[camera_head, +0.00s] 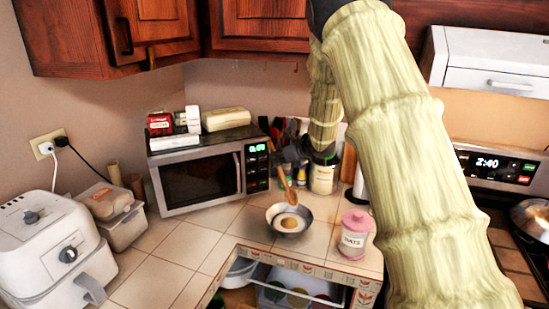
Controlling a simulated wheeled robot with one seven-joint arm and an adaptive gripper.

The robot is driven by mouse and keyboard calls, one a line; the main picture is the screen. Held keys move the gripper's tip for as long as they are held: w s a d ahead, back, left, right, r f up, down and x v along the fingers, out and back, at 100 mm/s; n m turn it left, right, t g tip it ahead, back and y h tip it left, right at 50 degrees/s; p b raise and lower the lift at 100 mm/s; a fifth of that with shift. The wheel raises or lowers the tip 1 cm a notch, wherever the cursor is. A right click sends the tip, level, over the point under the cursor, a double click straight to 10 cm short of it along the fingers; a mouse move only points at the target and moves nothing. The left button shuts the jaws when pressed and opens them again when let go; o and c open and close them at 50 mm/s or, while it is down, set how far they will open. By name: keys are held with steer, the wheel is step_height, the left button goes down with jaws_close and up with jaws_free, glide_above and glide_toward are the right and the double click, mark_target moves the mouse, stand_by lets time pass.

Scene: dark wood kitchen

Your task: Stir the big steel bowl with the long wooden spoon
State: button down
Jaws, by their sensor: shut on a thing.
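The steel bowl (276,226) stands upright on the tiled counter in front of the microwave's right end. Something pale with a brownish round patch shows inside it. The wooden spoon (288,189) slants down toward the bowl, its broad end overlapping the bowl's far rim in the picture. I cannot tell whether it touches the bowl or hangs above it. My gripper (284,165) is dark, small and partly hidden at the end of my pale arm. It is shut on the spoon's upper part, above and behind the bowl.
A pink-lidded oats jar (355,235) stands right of the bowl near the counter's edge. The microwave (200,178) is behind left, with packages on top. A pale-labelled jar (322,178) stands behind the bowl. Counter left of the bowl is clear.

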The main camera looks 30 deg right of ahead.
mark_target(280, 170)
steer(key=shift+s+a+r, duration=0.15)
steer(key=shift+s, duration=1.05)
steer(key=shift+w+f+b, duration=0.1)
steer(key=shift+f+b, duration=0.2)
steer(key=shift+b, duration=0.05)
steer(key=w+f, duration=0.2)
steer(key=shift+f, duration=0.4)
steer(key=shift+f+b, duration=0.3)
steer(key=shift+s+f, duration=0.15)
steer(key=shift+s, duration=0.3)
steer(key=shift+s+f+b, duration=0.2)
steer(key=shift+f+b, duration=0.05)
steer(key=shift+b, duration=0.35)
steer(key=shift+w+f+b, duration=0.25)
steer(key=shift+f+b, duration=0.2)
steer(key=shift+f, duration=0.15)
steer(key=shift+w+f+b, duration=0.2)
steer(key=shift+f+b, duration=0.2)
steer(key=shift+f, duration=0.15)
steer(key=shift+s+f+b, duration=0.3)
steer(key=shift+f+b, duration=0.25)
steer(key=shift+b, duration=0.3)
steer(key=shift+w+f+b, duration=0.15)
steer(key=shift+f+b, duration=0.4)
steer(key=shift+f, duration=0.1)
steer(key=shift+f+b, duration=0.75)
steer(key=shift+b, duration=0.1)
